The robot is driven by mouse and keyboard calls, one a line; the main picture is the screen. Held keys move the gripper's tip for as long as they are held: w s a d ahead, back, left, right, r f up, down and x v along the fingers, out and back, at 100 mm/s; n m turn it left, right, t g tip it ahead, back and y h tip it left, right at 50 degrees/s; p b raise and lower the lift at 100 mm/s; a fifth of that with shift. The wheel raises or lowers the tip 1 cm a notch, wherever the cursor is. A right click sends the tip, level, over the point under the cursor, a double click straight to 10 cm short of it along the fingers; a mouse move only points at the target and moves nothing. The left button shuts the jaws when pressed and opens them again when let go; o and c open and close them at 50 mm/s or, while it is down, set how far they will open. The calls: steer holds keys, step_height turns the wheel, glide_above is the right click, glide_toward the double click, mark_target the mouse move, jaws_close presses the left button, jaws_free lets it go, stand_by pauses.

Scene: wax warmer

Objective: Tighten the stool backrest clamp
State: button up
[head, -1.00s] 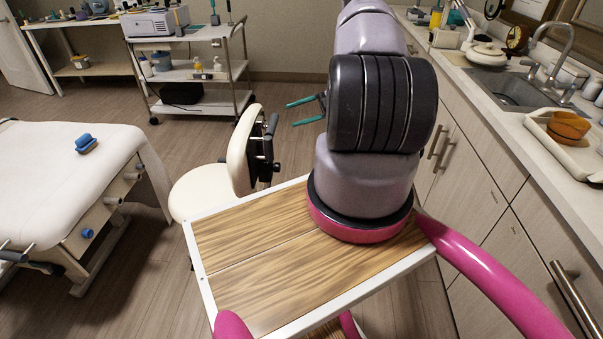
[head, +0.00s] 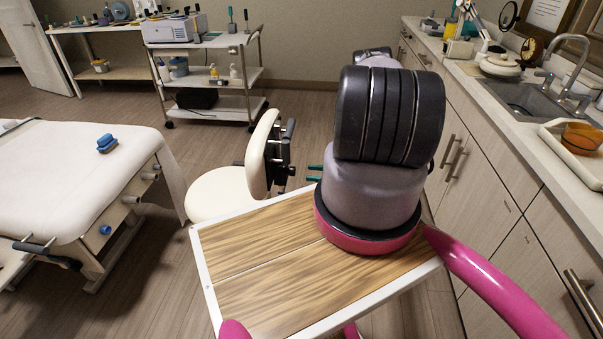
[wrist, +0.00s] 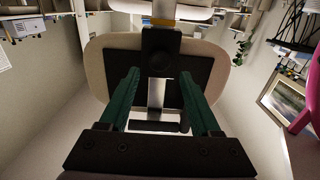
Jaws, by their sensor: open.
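The stool has a cream round seat (head: 222,195) and an upright cream backrest (head: 261,152). A black clamp bracket (head: 279,156) with dark handles is on the backrest's right side. My gripper (head: 314,173) is just right of this bracket, apart from it, mostly hidden behind my arm. In the wrist view my gripper (wrist: 161,80) is open, its two green fingers pointing at the back of the backrest (wrist: 98,60). A dark horizontal bar (wrist: 158,127) lies nearer the palm. I cannot tell whether the fingers touch anything.
A padded bed (head: 75,190) with a blue brush (head: 106,143) stands at left. A cabinet counter (head: 515,125) with a sink runs along the right. A white trolley (head: 210,77) stands at the back. Open floor lies between trolley and stool.

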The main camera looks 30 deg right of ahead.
steer(key=shift+x, duration=2.75)
steer(key=c, duration=1)
steer(key=shift+o, duration=0.2)
steer(key=m, duration=1.3)
steer(key=shift+d+m, duration=0.1)
steer(key=shift+m, duration=0.2)
steer(key=o, duration=1)
steer(key=shift+c, duration=0.2)
steer(key=shift+v, duration=2.95)
